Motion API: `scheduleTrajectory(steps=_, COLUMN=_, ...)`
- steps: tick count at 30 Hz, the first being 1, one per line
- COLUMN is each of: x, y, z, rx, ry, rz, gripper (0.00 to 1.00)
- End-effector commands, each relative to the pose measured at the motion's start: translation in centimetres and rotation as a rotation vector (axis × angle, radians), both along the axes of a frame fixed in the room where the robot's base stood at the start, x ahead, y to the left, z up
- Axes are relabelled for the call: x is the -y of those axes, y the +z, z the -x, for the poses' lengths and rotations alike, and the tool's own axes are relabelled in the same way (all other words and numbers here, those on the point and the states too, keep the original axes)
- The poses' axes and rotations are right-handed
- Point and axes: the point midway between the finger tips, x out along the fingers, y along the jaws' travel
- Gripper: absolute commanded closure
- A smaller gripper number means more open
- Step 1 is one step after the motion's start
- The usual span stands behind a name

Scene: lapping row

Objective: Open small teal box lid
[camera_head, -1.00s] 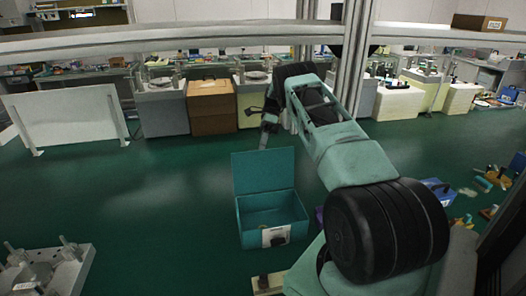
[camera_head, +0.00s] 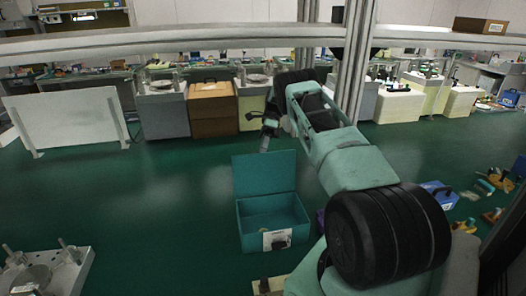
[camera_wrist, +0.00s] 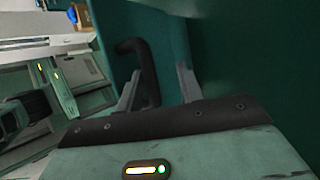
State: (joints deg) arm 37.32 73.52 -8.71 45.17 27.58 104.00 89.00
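The small teal box (camera_head: 272,241) stands on the green floor in the head view, its inside showing from above. Its lid (camera_head: 264,173) is raised about upright at the back of the box. My gripper (camera_head: 265,141) is just above the lid's top edge. In the wrist view, the two fingers of my gripper (camera_wrist: 159,88) are apart. A dark bent handle (camera_wrist: 140,62) is by the left finger, in front of a teal surface; whether they touch is unclear.
A metal fixture (camera_head: 50,274) stands at lower left, and a white panel (camera_head: 68,120) at left. A blue box (camera_head: 440,194) and scattered parts lie at right. Benches and a brown cabinet (camera_head: 213,109) line the back. The floor left of the teal box is clear.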

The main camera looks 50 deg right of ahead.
Motion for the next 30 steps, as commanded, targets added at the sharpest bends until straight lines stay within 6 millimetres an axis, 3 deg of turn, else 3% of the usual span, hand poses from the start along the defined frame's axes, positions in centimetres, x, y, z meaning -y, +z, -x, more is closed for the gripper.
scheduleTrajectory(steps=10, x=0.1, y=1.2, z=-0.1, rx=0.004, ry=0.0, rz=0.001, gripper=0.64)
scheduleTrajectory(steps=21, x=0.1, y=7.7, z=-0.1, rx=0.004, ry=0.0, rz=0.003, gripper=0.64)
scheduleTrajectory(steps=30, x=0.0, y=10.1, z=0.0, rx=0.001, ry=0.0, rz=-0.001, gripper=0.64)
